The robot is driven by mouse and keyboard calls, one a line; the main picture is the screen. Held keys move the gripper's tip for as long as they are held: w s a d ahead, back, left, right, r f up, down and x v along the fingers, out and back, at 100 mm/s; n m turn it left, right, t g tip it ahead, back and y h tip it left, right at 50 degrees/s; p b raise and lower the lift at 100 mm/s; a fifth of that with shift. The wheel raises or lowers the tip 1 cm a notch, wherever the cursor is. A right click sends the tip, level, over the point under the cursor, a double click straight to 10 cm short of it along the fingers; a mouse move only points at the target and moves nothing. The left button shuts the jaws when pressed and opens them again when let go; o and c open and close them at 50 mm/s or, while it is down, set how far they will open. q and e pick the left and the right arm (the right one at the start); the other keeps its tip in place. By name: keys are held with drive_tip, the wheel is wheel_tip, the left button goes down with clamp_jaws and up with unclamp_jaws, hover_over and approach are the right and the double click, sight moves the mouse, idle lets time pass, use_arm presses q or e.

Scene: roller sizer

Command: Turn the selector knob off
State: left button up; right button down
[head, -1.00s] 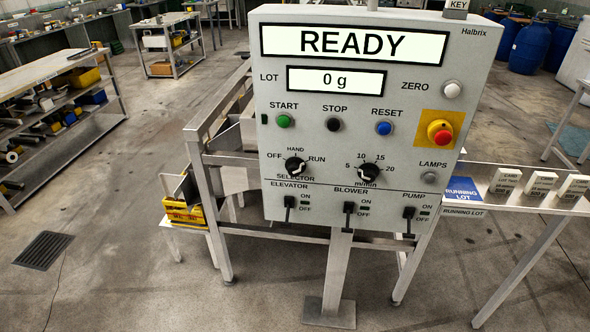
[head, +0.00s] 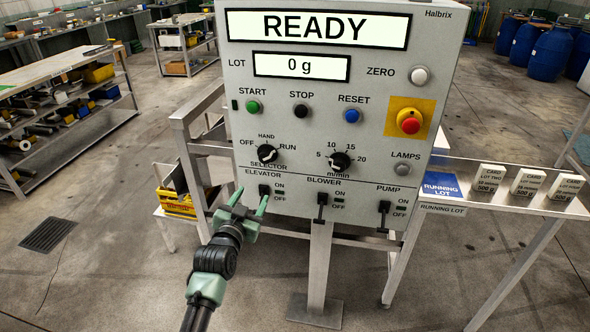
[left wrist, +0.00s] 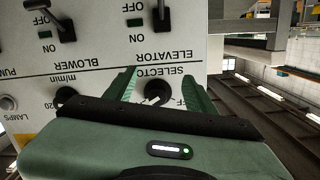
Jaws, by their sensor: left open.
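The black selector knob (head: 267,153) sits on the grey control panel (head: 300,135), with OFF at its left, HAND above and RUN at its right. I cannot tell clearly which mark its pointer is on. My left gripper (head: 249,198) is open and empty, below the knob near the elevator switch (head: 264,189), fingers pointing up at the panel. In the left wrist view, the picture is upside down and the knob (left wrist: 157,92) shows between the two green fingers (left wrist: 158,77), its lower part hidden by the gripper body. My right gripper is not in view.
The m/min knob (head: 340,161) is right of the selector. The blower lever (head: 321,204) and pump lever (head: 384,214) stick out below. A red stop button (head: 410,122) is at the right. A metal frame (head: 190,125) stands beside the panel's left edge.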

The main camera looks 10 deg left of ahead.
use_arm(q)
drive_tip(key=t, duration=0.1)
approach(264, 160)
drive_tip(key=w, duration=0.6)
drive_tip(key=shift+w+d+f, duration=0.1)
drive_tip(key=shift+w+f, duration=0.05)
drive_tip(key=shift+w, duration=1.05)
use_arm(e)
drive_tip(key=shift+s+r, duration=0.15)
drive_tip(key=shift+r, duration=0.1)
use_arm(q)
drive_tip(key=shift+p, duration=0.3)
clamp_jaws()
